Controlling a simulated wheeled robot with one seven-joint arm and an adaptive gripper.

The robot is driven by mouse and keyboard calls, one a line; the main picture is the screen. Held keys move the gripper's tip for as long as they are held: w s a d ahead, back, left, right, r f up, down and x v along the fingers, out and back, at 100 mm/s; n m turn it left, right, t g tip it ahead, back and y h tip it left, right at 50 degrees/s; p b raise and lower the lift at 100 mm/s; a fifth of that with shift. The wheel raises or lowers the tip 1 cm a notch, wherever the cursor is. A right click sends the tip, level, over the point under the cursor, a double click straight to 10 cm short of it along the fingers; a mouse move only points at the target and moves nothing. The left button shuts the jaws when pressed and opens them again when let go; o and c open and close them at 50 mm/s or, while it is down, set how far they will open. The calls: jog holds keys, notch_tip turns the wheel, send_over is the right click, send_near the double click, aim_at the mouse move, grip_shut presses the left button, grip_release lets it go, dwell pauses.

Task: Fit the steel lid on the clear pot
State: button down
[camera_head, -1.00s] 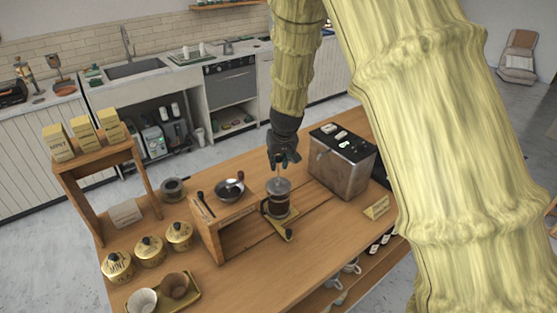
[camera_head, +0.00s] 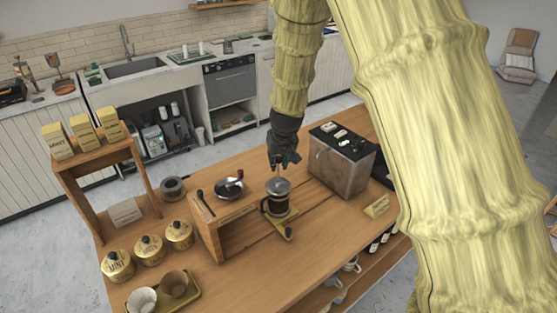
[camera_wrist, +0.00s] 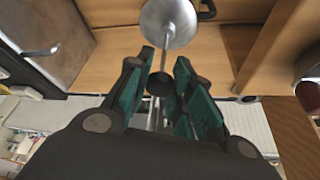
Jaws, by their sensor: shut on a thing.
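The clear pot (camera_head: 276,207) is a glass press with dark contents and a black handle. It stands upright on a small base on the wooden cart. The steel lid (camera_head: 279,185) is level at the pot's mouth; I cannot tell whether it is fully seated. My gripper (camera_head: 283,160) is above the pot, pointing down, shut on the lid's thin upright rod near its black knob. In the wrist view the lid (camera_wrist: 170,22) is a shiny disc beyond the fingers (camera_wrist: 166,84), and the knob (camera_wrist: 158,84) shows between them. The lid hides most of the pot there.
A steel box machine (camera_head: 340,165) stands close right. Several yellow tins (camera_head: 150,250) and a tray with cups (camera_head: 181,303) are front left. The cart's front middle is clear.

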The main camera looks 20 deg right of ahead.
jog(key=shift+f, duration=0.2)
jog(key=c, duration=1.5)
grip_release()
jog(key=shift+c, duration=0.2)
jog(key=shift+p+v, duration=1.65)
jog(key=shift+v, duration=1.25)
jog(key=shift+p+v, duration=0.3)
jog(key=shift+v, duration=2.35)
jog(key=shift+f, duration=0.1)
